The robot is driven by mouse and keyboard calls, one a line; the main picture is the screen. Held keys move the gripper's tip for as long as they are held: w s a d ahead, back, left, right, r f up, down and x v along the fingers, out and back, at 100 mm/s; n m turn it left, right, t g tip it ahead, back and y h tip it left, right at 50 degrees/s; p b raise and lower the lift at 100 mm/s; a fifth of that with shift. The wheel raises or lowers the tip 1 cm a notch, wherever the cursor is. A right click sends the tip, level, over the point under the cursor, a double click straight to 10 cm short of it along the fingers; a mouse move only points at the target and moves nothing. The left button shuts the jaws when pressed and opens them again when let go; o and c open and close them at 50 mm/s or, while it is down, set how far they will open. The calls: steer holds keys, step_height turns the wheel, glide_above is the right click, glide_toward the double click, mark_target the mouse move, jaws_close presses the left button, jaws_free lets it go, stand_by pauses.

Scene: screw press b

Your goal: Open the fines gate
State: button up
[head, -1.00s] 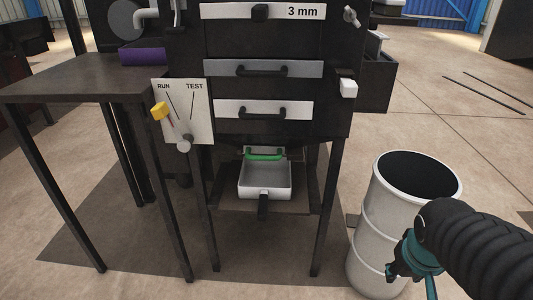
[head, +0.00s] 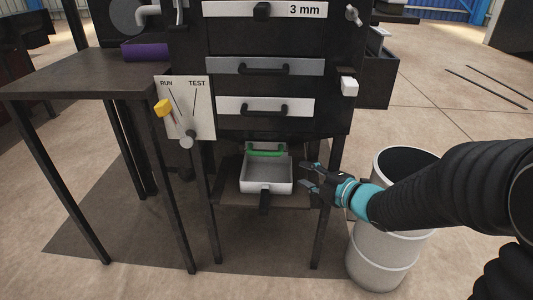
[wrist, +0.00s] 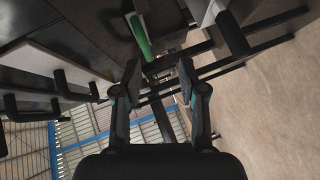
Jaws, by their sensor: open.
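The fines gate appears to be the part with the green handle (head: 265,152), low on the dark machine (head: 280,122), above and behind a white tray (head: 266,186). The green handle also shows in the wrist view (wrist: 140,38), ahead of and slightly left of the jaws. My gripper (head: 308,176) is open and empty, to the right of the white tray near the machine's right leg. In the wrist view my gripper (wrist: 157,75) has its two fingers spread apart. It is apart from the green handle.
A white drum (head: 380,255) stands at the right, partly behind my arm. Drawers with black handles (head: 265,107) sit above the gate. A RUN/TEST panel (head: 190,105) with a yellow-tipped lever (head: 164,108) is at the left, beside a dark table (head: 75,75). The machine's legs (head: 330,215) flank the tray shelf.

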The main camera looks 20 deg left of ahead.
mark_target(268, 155)
steer(key=w+a, duration=0.2)
steer(key=a, duration=0.2)
steer(key=w+a+n+y, duration=0.1)
steer(key=w+a, duration=0.1)
steer(key=a, duration=0.2)
steer(key=w+a+n, duration=0.1)
steer(key=a, duration=0.4)
steer(key=shift+w+p, duration=0.4)
jaws_close()
